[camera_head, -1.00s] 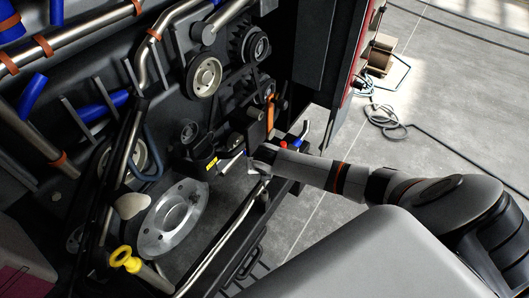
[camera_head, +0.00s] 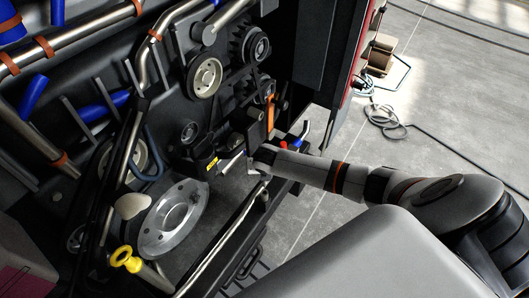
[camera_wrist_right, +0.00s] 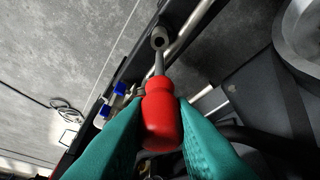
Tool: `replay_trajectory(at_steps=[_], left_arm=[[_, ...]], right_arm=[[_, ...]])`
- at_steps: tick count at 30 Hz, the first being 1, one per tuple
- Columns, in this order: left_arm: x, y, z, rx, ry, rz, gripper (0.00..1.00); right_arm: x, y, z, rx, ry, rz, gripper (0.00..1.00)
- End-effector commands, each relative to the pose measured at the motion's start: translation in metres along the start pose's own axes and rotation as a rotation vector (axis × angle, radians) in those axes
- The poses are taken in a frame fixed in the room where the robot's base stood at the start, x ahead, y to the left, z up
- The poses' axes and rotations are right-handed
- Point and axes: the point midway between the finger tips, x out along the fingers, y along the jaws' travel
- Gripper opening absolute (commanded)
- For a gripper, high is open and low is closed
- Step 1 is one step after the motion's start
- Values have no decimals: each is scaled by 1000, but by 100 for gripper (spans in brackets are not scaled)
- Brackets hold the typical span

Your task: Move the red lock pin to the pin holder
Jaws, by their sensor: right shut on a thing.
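The red lock pin (camera_wrist_right: 161,118) is in the right wrist view, with a rounded red handle and a thin grey shank pointing up the picture. My right gripper (camera_wrist_right: 158,140) has teal fingers on both sides of the handle and is shut on it. A grey ring-shaped socket (camera_wrist_right: 159,38), possibly the pin holder, is just beyond the shank's tip; I cannot tell whether they touch. In the head view my right gripper (camera_head: 259,161) is at the engine bay's edge; its fingers and the pin are hard to make out. My left gripper is not in view.
A metal flange disc (camera_head: 172,218), a yellow ring handle (camera_head: 123,257) and pulleys (camera_head: 205,77) crowd the bay. A cable (camera_head: 385,120) lies on the open floor.

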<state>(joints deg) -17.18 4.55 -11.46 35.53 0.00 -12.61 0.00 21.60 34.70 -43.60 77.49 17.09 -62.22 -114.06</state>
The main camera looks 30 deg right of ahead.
Motion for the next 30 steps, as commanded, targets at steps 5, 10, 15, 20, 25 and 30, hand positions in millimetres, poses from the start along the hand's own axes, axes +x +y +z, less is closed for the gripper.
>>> replay_trajectory(at_steps=[5,10,15,20,25,30], left_arm=[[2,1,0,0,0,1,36],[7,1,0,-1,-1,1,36],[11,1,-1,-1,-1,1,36],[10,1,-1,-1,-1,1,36],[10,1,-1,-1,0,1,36],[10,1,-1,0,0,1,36]], right_arm=[[3,0,2,0,0,0,0],[10,0,5,-1,0,0,0],[16,0,8,0,0,0,0],[16,0,8,0,0,0,0],[16,0,8,0,0,0,0],[16,0,8,0,0,0,0]])
